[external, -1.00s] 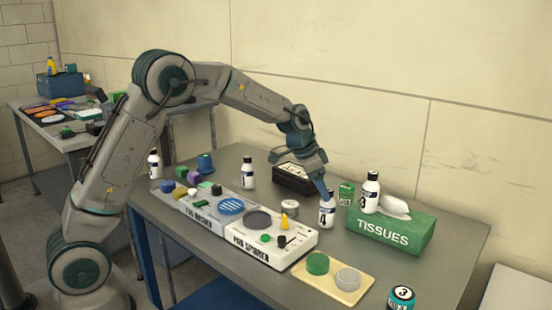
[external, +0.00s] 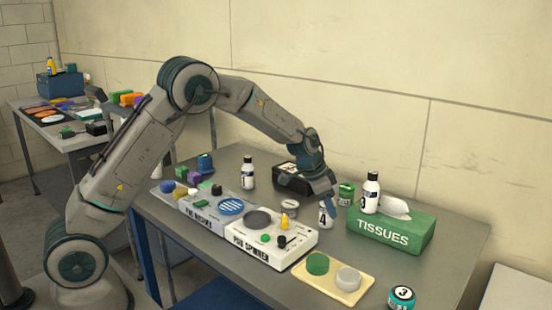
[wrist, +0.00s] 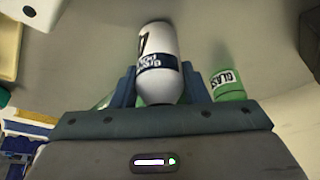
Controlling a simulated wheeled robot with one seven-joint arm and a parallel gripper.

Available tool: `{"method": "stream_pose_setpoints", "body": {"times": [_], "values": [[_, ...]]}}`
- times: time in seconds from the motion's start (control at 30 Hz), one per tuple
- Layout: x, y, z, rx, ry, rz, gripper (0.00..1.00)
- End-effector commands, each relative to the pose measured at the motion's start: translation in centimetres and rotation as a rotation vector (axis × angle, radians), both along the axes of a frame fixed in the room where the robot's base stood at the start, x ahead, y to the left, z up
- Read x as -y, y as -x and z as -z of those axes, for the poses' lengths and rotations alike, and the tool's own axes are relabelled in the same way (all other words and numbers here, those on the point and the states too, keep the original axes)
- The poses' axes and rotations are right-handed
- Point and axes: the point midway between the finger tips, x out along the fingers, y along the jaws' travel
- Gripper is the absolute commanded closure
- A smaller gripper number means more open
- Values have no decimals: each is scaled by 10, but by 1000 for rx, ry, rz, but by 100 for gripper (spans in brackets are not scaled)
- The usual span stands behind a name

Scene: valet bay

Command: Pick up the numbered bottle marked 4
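The white numbered bottle (external: 326,217) has a dark label that seems to read 4. It is beneath my gripper (external: 325,199) in the external view, at the table's middle right. In the wrist view the bottle (wrist: 160,75) lies between the two blue fingers of my gripper (wrist: 160,82), which press close on both sides. Its cap end is hidden by the gripper. I cannot tell whether its base touches the table. Similar dark-capped white bottles are one behind the spinner box (external: 249,172) and one by the tissue box (external: 371,191).
A green tin (external: 346,194) stands just right of the held bottle, with the green tissue box (external: 400,242) beyond. The white spinner box (external: 262,258) and a yellow tray (external: 331,289) are in front. A dark box (external: 288,180) is behind my gripper.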

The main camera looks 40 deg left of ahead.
Motion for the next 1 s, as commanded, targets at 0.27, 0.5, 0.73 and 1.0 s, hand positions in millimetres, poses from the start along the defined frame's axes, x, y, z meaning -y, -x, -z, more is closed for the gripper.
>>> {"method": "stream_pose_setpoints", "body": {"times": [0.27, 0.5, 0.73, 1.0], "values": [[0, 0, -1, 1, 1, 0, 86], [0, -1, -8, 3, 1, 0, 86], [0, -1, -43, 7, 1, 1, 86], [47, 46, -78, 5, 2, 6, 86]]}}
